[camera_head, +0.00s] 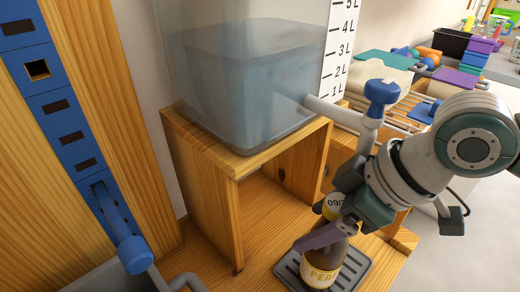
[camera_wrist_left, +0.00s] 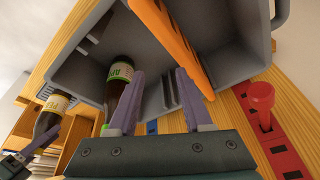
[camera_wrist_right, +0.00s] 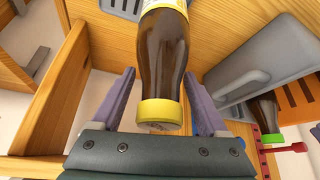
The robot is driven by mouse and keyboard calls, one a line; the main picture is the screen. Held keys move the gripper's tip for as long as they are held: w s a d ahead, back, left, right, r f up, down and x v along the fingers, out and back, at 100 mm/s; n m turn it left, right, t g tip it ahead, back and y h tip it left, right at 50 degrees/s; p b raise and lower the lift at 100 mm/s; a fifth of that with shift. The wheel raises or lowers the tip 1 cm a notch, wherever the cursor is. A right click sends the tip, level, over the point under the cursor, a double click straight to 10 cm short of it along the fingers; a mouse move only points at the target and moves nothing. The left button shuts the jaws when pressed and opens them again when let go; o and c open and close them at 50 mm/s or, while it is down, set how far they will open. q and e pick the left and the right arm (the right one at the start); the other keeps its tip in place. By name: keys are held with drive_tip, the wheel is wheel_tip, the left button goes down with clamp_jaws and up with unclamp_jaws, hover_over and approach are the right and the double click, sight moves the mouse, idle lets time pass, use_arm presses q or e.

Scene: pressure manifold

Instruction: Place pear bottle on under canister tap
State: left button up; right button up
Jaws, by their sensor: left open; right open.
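The pear bottle (camera_head: 322,272), brown with a yellow cap and label, stands on a dark slotted drip tray (camera_head: 356,268). The canister (camera_head: 245,85) sits on a wooden stand, and its tap (camera_head: 330,112) with a blue handle (camera_head: 382,92) sticks out above the tray area. My right gripper (camera_head: 335,222) is at the bottle's upper part. In the right wrist view its open fingers (camera_wrist_right: 163,88) stand either side of the bottle's neck and cap, with gaps. My left gripper (camera_wrist_left: 158,90) is open and empty in front of a grey bin, and out of the head view.
A blue strip with a lever (camera_head: 132,255) is at left.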

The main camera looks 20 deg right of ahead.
drive_tip(key=shift+s+r, duration=0.1)
drive_tip(key=shift+r, duration=0.25)
drive_tip(key=p+v, duration=0.3)
drive_tip(key=v, duration=0.8)
drive_tip(key=s+a+f+m, duration=0.1)
drive_tip(key=s+a+f, duration=0.2)
drive_tip(key=s+a, duration=0.25)
drive_tip(key=s+d+m+g+h, duration=0.1)
drive_tip(key=s+d+m+h, duration=0.1)
drive_tip(key=s+m+h, duration=0.1)
drive_tip(key=shift+s+d+f+m+h, duration=0.15)
drive_tip(key=shift+s+f+m+h, duration=0.25)
drive_tip(key=shift+s+m, duration=0.7)
drive_tip(key=shift+s, duration=0.15)
drive_tip(key=shift+f, duration=0.1)
